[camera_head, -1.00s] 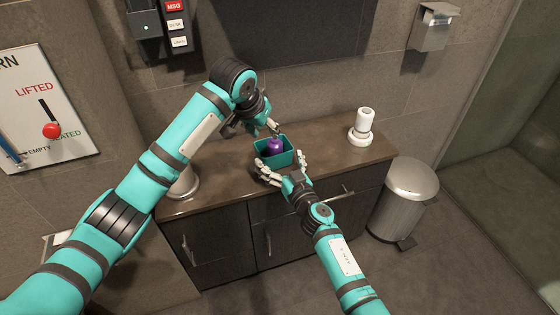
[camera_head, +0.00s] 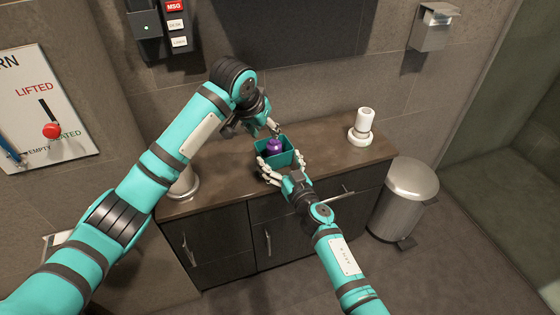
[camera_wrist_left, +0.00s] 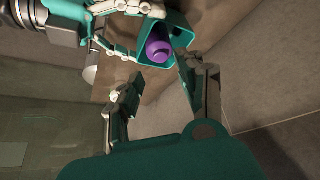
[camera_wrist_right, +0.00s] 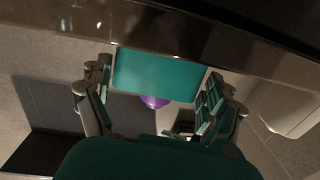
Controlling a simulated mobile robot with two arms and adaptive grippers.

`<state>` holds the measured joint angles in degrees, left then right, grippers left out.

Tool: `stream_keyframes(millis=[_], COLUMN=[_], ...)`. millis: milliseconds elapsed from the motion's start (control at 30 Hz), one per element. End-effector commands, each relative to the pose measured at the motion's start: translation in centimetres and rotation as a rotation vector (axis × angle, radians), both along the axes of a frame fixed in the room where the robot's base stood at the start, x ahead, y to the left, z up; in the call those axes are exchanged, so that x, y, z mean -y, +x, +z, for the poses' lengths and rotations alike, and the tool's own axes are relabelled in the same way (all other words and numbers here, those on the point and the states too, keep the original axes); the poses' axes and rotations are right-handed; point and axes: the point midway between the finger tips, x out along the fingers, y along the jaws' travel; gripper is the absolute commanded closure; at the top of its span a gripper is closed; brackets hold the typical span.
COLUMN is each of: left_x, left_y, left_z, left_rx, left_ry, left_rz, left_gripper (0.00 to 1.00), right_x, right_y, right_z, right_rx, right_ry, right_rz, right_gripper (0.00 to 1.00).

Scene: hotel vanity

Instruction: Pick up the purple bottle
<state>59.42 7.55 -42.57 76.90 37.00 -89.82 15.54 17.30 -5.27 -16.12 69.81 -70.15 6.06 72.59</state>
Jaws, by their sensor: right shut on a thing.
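My left gripper (camera_head: 262,127) is above the back of the box. Its fingers are apart and empty in the left wrist view (camera_wrist_left: 160,70). The bottle's lower part is hidden.
A white stacked object (camera_head: 362,127) stands on the right of the brown counter (camera_head: 325,138). A pale cylindrical object (camera_head: 185,184) is at the left end, partly behind my left arm. A metal bin (camera_head: 405,195) stands on the floor at right.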

Motion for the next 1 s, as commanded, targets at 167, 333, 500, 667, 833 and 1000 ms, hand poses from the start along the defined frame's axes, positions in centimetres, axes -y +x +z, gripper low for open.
stream_keyframes(millis=[167, 333, 500, 667, 833, 1000], left_x=[0.5, 1.4, 1.3, 1.0, 1.3, 1.7], left_y=[-0.5, -2.0, -3.2, -3.2, -1.1, 0.6], left_z=[-0.7, -1.9, -1.9, -2.2, -4.3, -5.9], left_rx=[0.023, 0.121, 0.217, 0.258, 0.262, 0.262], left_ry=[-0.006, -0.042, -0.095, -0.118, -0.116, -0.118], left_rz=[0.02, 0.117, 0.232, 0.289, 0.293, 0.292], left_gripper=[0.46, 0.46, 0.46, 0.46, 0.46, 0.46], right_x=[0.0, 0.0, 0.1, 0.0, 0.0, 0.0], right_y=[0.0, 0.0, 0.0, 0.0, 0.0, 0.0], right_z=[-0.1, -0.1, -0.1, -0.1, -0.1, -0.1], right_rx=[-0.001, -0.001, -0.001, -0.001, -0.001, -0.001], right_ry=[0.0, 0.001, 0.001, 0.001, 0.001, 0.001], right_rz=[-0.001, -0.001, -0.001, -0.001, -0.001, -0.001], right_gripper=[0.43, 0.43, 0.43, 0.43, 0.43, 0.43])
